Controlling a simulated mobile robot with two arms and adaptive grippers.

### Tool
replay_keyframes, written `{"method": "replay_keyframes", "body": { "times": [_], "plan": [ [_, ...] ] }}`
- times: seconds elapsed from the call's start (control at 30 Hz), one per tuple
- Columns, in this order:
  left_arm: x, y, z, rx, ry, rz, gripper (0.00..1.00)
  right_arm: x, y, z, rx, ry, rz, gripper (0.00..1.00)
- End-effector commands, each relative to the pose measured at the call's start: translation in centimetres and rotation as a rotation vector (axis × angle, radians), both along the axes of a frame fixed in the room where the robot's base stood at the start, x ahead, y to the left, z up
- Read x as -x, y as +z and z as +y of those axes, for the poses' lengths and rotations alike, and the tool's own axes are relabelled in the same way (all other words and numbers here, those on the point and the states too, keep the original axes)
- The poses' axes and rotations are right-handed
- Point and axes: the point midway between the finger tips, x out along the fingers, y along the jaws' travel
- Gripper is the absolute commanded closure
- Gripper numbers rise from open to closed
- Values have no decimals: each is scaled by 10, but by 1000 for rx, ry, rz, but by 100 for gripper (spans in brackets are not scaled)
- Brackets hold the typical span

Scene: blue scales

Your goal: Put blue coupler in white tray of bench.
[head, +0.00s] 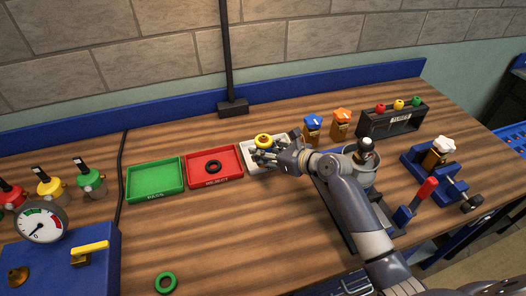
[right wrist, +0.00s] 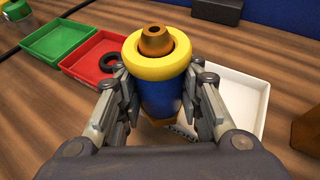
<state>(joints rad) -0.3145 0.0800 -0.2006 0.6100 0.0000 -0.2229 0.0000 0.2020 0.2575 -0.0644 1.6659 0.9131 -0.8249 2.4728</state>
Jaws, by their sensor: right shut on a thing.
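The blue coupler, with a yellow collar and brass tip, is upright between the fingers of my right gripper (head: 266,153); its yellow collar (head: 263,140) shows in the head view. In the right wrist view the blue coupler (right wrist: 162,93) fills the middle, and my right gripper (right wrist: 162,105) is shut on its sides. The white tray (head: 251,168) lies behind and under the gripper in the head view, partly hidden by it. In the right wrist view the white tray (right wrist: 245,98) shows to the right of the coupler. The coupler's lower end is mostly hidden. My left gripper is out of view.
A red tray (head: 214,181) with a black ring stands left of the white tray, and a green tray (head: 155,190) further left. Blue-topped (head: 313,124) and orange-topped (head: 341,122) fittings stand close on the right. A green ring (head: 165,282) lies on open bench in front.

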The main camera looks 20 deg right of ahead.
Motion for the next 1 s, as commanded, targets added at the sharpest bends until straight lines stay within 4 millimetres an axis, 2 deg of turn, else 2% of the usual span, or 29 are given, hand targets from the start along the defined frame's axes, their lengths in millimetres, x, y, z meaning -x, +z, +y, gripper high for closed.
{"method": "replay_keyframes", "body": {
  "times": [0.1, 0.23, 0.37, 0.6, 0.73, 0.93, 0.97, 1.0],
  "plan": [
    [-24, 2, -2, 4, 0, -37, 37, -20, 0, -3, -1, -1, -3, 97],
    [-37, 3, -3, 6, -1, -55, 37, -30, -2, -5, -2, 0, -3, 97],
    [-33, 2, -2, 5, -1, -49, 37, -31, -9, -5, -1, 0, 1, 97],
    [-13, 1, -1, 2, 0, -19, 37, -31, -38, -6, 0, -2, 0, 97],
    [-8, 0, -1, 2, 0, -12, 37, -31, -37, -6, -1, -1, -2, 97],
    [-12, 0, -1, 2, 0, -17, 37, -30, -40, -5, -2, -2, -1, 97],
    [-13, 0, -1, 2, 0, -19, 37, -30, -42, -5, -1, 0, 1, 64],
    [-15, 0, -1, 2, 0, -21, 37, -30, -41, -5, -1, 0, 1, 55]
  ]
}}
